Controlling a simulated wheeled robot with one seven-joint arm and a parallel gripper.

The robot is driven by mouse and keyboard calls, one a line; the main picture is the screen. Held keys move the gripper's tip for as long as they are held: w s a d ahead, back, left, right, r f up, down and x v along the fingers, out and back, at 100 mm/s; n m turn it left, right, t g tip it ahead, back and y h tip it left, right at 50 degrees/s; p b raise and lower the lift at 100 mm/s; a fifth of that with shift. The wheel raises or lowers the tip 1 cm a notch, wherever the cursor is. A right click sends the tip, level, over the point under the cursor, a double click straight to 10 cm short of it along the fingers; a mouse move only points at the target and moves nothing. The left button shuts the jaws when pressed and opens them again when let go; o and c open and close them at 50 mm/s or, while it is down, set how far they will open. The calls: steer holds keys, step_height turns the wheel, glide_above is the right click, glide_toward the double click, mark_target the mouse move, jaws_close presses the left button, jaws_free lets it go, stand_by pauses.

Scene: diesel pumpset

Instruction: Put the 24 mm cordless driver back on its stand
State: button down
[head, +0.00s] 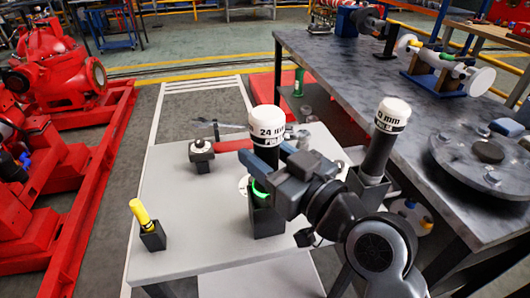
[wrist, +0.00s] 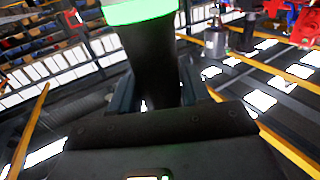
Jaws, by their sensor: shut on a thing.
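The 24 mm driver (head: 267,120) has a white, labelled cap and a black body, and stands upright. My gripper (head: 266,162) is shut on its black body below the cap. In the wrist view the dark body (wrist: 150,60) is between my fingers, with a bright green band across it. In the head view a green glow shows at its lower part, just above a black square stand (head: 268,220) on the light table. The driver is in line with the stand; my gripper partly hides the join, so I cannot tell whether it is fully seated.
A 9 mm driver (head: 378,150) stands upright to the right, close to my arm. A yellow-handled tool in a black holder (head: 153,237) is at left on the light table (head: 200,235). A dark workbench (head: 400,95) borders the right.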

steer(key=shift+f+b, duration=0.35)
steer(key=shift+b, duration=0.05)
steer(key=c, duration=0.8)
jaws_free()
steer(key=o, duration=0.3)
steer(key=shift+o, duration=0.2)
steer(key=shift+f, duration=0.15)
steer(key=shift+b+v, duration=0.65)
steer(key=shift+v, duration=3.3)
